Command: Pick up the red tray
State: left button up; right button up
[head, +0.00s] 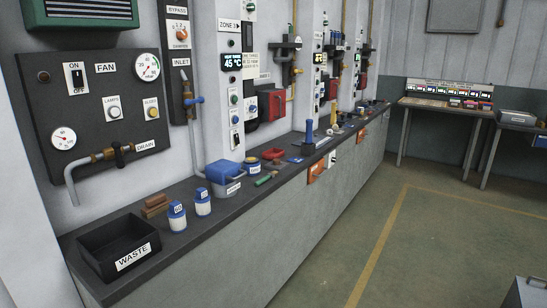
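A small red tray-like object (272,154) sits on the dark counter, just behind a blue-labelled pot and right of the blue-lidded bin. It is small in the head view, and I cannot tell for certain that it is the red tray. Neither of my grippers shows in this view.
The long dark counter (212,220) holds a black WASTE bin (108,262), two white-and-blue bottles (177,218), a brown block (154,206), a blue-lidded grey bin (224,176) and a green-handled tool (266,179). Wall panels rise behind it.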

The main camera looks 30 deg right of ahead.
aim_at(273, 154)
jog(key=i+l, duration=0.15)
jog(key=l, duration=0.2)
jog(key=i+l, duration=0.15)
jog(key=l, duration=0.25)
jog(key=i+l, duration=0.15)
jog(key=l, duration=0.2)
jog(key=i+l, duration=0.15)
jog(key=l, duration=0.2)
jog(key=i+l, duration=0.15)
jog(key=l, duration=0.25)
jog(key=i+l, duration=0.15)
jog(key=l, duration=0.2)
jog(key=i+l, duration=0.15)
jog(key=l, duration=0.25)
jog(key=i+l, duration=0.15)
jog(key=l, duration=0.2)
